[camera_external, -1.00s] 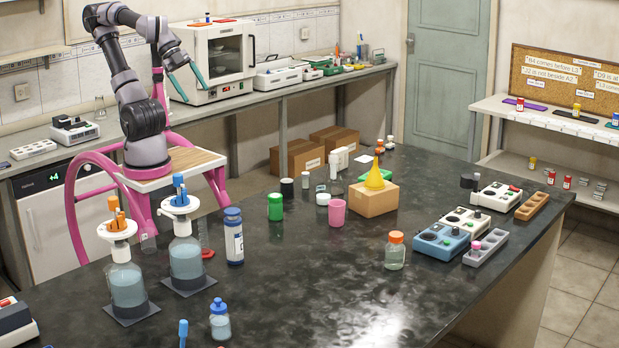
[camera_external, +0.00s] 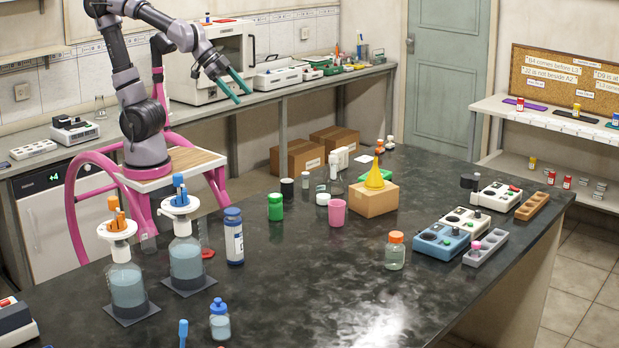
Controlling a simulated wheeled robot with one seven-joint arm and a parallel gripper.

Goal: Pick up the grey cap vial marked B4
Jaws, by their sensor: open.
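My gripper (camera_external: 243,96) is open and empty, with its two teal fingers apart. It points down to the right in front of the white oven, above the gap between the back counter and the dark bench. I cannot pick out a vial marked B4, as no vial label is readable at this size. A small pale-capped vial (camera_external: 306,180) stands on the bench beside a black-capped jar (camera_external: 287,188). Other small vials, including a red one (camera_external: 552,177), stand on the lower right shelf. My gripper touches none of them.
The dark bench (camera_external: 330,280) has clear room at its front middle. Two stirrer flasks (camera_external: 127,287) (camera_external: 186,262) stand at left.

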